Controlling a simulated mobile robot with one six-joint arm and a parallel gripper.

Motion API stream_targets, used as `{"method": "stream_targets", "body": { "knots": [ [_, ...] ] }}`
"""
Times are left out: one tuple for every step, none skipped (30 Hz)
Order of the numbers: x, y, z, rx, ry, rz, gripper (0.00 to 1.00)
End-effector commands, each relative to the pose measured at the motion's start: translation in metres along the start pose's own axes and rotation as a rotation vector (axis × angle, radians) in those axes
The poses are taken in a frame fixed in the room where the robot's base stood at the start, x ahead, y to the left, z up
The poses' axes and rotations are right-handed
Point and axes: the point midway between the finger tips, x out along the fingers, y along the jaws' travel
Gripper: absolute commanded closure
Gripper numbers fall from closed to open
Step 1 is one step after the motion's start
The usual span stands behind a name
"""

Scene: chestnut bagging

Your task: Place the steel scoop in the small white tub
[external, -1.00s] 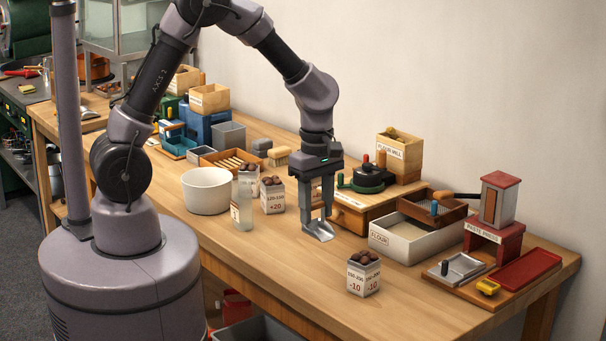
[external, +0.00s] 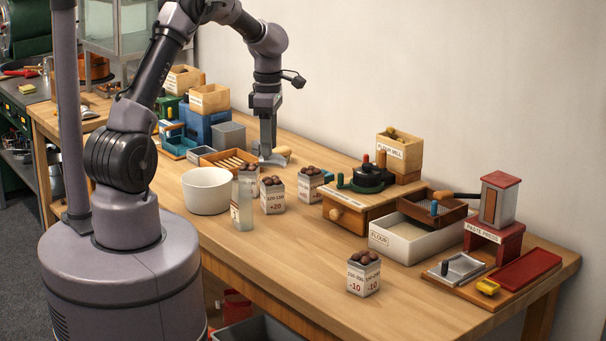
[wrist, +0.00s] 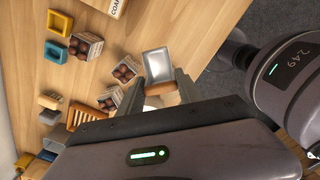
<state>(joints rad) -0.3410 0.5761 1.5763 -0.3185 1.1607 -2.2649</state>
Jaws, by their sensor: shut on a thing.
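The steel scoop (wrist: 157,62) fills the space ahead of my gripper in the wrist view, its flat metal pan outward and its brown handle (wrist: 158,88) between the fingers. My gripper (wrist: 159,94) is shut on that handle. In the external view my gripper (external: 267,151) is over the back of the table, with the scoop's metal edge (external: 271,159) just below the fingers. A round white tub (external: 206,192) stands to the left and nearer the front, apart from the scoop. It looks empty, but its floor is hidden.
Cartons of chestnuts, one marked +20 (external: 272,197), and a clear cylinder (external: 243,207) stand beside the tub. A slatted wooden tray (external: 229,160) and a grey bin (external: 228,136) are left of my gripper.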

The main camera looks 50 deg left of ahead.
Motion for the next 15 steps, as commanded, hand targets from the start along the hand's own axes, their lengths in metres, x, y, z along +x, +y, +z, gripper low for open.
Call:
{"method": "stream_targets", "body": {
  "knots": [
    [0.0, 0.02, -0.029, -0.076, 0.001, -0.001, 0.98],
    [0.0, 0.03, -0.045, -0.117, 0.001, 0.0, 0.98],
    [0.001, 0.041, -0.066, -0.167, 0.001, 0.0, 0.98],
    [0.001, 0.049, -0.08, -0.201, 0.001, 0.0, 0.98],
    [0.001, 0.054, -0.092, -0.231, 0.001, 0.0, 0.98],
    [0.002, 0.061, -0.108, -0.268, 0.0, 0.0, 0.98],
    [0.002, 0.066, -0.119, -0.293, 0.0, 0.001, 0.98],
    [0.002, 0.069, -0.129, -0.315, 0.001, 0.0, 0.98],
    [0.003, 0.073, -0.14, -0.34, 0.001, 0.0, 0.98],
    [0.003, 0.076, -0.149, -0.359, 0.0, 0.001, 0.98],
    [0.003, 0.078, -0.155, -0.373, 0.0, 0.001, 0.98],
    [0.003, 0.08, -0.165, -0.394, 0.0, 0.001, 0.98],
    [0.003, 0.082, -0.17, -0.405, 0.0, 0.001, 0.98],
    [0.004, 0.083, -0.176, -0.417, 0.001, 0.001, 0.98],
    [0.004, 0.085, -0.184, -0.434, 0.001, 0.0, 0.98]
  ]
}}
